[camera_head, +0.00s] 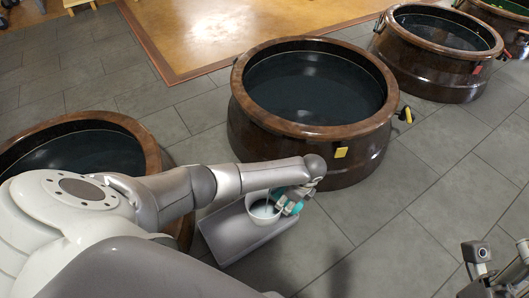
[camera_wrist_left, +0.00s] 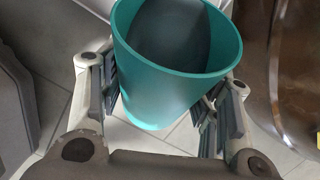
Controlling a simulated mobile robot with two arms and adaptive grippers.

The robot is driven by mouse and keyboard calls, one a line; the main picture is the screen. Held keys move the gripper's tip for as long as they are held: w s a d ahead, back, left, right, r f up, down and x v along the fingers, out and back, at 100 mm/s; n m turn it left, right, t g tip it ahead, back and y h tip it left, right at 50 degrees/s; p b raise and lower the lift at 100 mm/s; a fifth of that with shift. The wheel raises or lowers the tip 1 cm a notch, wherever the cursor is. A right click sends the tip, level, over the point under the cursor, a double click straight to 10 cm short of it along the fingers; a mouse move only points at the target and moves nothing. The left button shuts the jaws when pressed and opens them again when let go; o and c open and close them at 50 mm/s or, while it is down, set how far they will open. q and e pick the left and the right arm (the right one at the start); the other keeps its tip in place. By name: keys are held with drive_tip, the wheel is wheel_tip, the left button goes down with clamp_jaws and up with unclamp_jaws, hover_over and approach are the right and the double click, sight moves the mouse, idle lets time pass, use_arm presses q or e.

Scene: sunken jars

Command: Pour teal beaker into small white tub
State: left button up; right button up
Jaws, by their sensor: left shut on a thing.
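The teal beaker (camera_wrist_left: 165,75) fills the middle of the left wrist view, between the fingers of my left gripper (camera_wrist_left: 160,100). Its mouth faces the camera and its inside looks dark grey. In the head view only bits of the beaker (camera_head: 279,192) show around my left gripper (camera_head: 289,202), which is shut on it. The beaker is right beside the small white tub (camera_head: 259,221). A thin pale line shows above the tub's mouth; I cannot tell if it is a stream. The tub looks pale blue inside. My right gripper (camera_head: 482,280) is partly in view at lower right.
A grey flat-topped body (camera_head: 232,240) lies under the tub. A large brown jar (camera_head: 310,132) with dark water stands just behind my left gripper. Another jar (camera_head: 85,122) is at the left, partly behind my arm. Open tiled floor (camera_head: 395,225) lies to the right.

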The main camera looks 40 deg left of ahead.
use_arm(q)
drive_tip(key=shift+h, duration=0.6)
idle(0.7)
drive_tip(key=shift+h+p, duration=0.3)
drive_tip(key=shift+p, duration=0.1)
drive_tip(key=shift+a+f+h, duration=0.1)
drive_tip(key=shift+h, duration=0.5)
drive_tip(key=shift+h, duration=0.5)
drive_tip(key=shift+a+f+h+b, duration=0.2)
drive_tip(key=shift+h+b, duration=0.25)
drive_tip(key=shift+h, duration=0.15)
drive_tip(key=shift+a+f+h+b, duration=0.1)
drive_tip(key=shift+h+b, duration=0.4)
